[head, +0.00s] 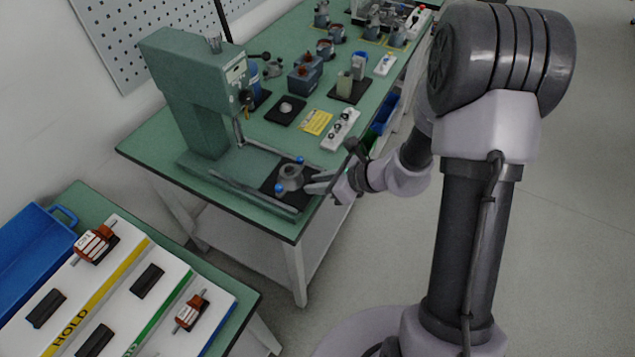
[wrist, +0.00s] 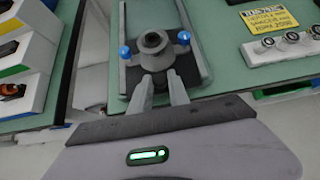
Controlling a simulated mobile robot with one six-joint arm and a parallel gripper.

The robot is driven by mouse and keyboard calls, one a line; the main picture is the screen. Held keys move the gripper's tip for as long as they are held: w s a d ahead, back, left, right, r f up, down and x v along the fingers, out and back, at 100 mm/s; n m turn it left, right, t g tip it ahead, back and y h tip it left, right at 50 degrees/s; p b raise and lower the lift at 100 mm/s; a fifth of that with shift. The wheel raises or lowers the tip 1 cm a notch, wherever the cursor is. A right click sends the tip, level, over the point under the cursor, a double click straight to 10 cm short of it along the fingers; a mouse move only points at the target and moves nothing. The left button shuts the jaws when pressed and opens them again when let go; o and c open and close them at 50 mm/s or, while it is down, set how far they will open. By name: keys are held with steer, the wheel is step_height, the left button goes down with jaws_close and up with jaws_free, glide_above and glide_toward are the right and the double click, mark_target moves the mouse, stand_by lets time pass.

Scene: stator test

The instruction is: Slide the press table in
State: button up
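The press table (head: 271,192) is a dark plate that sits pulled out at the front end of the rails of the green press (head: 200,110). It carries a grey round fixture (head: 291,178) with a blue knob on each side. In the wrist view the fixture (wrist: 154,45) is straight ahead, between the rails. My gripper (head: 312,182) is at the table's front edge, its fingers pointing at the fixture. In the wrist view my gripper (wrist: 161,80) has its fingertips apart, with a small grey part of the table front between them. I cannot tell whether they touch it.
A white button panel (head: 341,129) and a yellow sign (head: 316,122) lie right of the press. Several motor parts stand farther back on the green bench. A second bench with a white marked board (head: 150,268) and a blue bin (head: 32,250) is at lower left. The floor at right is clear.

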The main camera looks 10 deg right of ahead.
mark_target(284, 169)
steer(key=w+a, duration=0.5)
steer(key=a, duration=0.2)
steer(key=w+a, duration=0.3)
steer(key=a, duration=0.1)
steer(key=shift+w, duration=0.35)
steer(key=o, duration=0.7)
steer(key=shift+c, duration=0.2)
steer(key=p+v, duration=0.1)
steer(key=v, duration=0.5)
steer(key=shift+p, duration=0.4)
